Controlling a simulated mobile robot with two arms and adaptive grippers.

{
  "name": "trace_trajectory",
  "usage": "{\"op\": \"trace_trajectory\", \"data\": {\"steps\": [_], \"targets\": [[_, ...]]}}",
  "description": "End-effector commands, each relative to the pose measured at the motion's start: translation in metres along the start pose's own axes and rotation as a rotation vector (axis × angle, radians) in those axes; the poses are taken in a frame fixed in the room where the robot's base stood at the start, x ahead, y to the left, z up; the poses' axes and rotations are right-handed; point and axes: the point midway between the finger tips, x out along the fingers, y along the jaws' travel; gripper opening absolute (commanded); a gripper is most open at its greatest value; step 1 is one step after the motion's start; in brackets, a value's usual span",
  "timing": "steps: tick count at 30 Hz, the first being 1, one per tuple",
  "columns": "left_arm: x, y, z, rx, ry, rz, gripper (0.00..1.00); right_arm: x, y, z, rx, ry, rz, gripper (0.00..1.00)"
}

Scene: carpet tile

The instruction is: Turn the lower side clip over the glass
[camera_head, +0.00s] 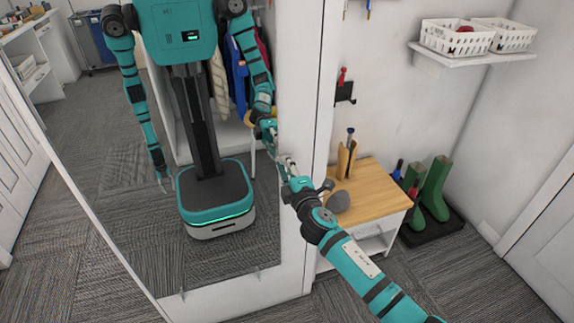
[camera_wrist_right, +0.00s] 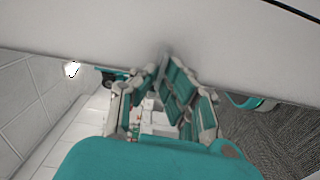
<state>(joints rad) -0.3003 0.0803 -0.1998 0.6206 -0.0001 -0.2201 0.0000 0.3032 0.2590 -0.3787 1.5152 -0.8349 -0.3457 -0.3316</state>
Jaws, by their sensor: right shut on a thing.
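The tall mirror (camera_head: 110,190) stands at the left in the head view, its glass showing my reflection. Two small clips show on its bottom edge, the left one (camera_head: 182,293) and the right one (camera_head: 257,273). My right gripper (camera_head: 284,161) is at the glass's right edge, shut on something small. That is where the lower side clip would be, but the fingers hide it, so I cannot tell how it is turned. In the right wrist view the fingertips (camera_wrist_right: 165,58) come together against a pale surface. My left gripper shows only as a small reflection in the mirror.
A wooden-topped bench (camera_head: 375,205) stands right of the mirror, close to my right forearm. Green boots (camera_head: 436,190) stand on a dark tray beyond it. A shelf (camera_head: 480,58) with white baskets hangs at the upper right. Carpet is clear at the lower right.

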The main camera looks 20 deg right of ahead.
Motion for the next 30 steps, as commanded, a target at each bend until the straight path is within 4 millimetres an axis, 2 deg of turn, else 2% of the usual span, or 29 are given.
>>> {"op": "trace_trajectory", "data": {"steps": [9,22,23,27,30], "targets": [[-0.0012,-0.0001,-0.0003,0.000,0.000,0.000,0.29,-0.0004,-0.0019,-0.0002,-0.087,0.000,-0.003,0.00],[-0.0012,0.0000,-0.0003,0.000,0.000,0.000,0.29,-0.0005,-0.0024,-0.0002,-0.097,0.000,-0.003,0.00],[-0.0012,0.0000,-0.0003,0.000,0.000,0.000,0.29,-0.0005,-0.0024,-0.0002,-0.097,0.000,-0.003,0.08],[-0.0012,0.0001,-0.0003,0.000,0.000,0.000,0.29,-0.0004,-0.0020,-0.0002,-0.096,0.000,-0.003,0.26],[-0.0012,0.0001,-0.0003,0.000,0.000,0.000,0.29,-0.0003,-0.0015,-0.0001,-0.095,0.000,-0.002,0.29]]}}
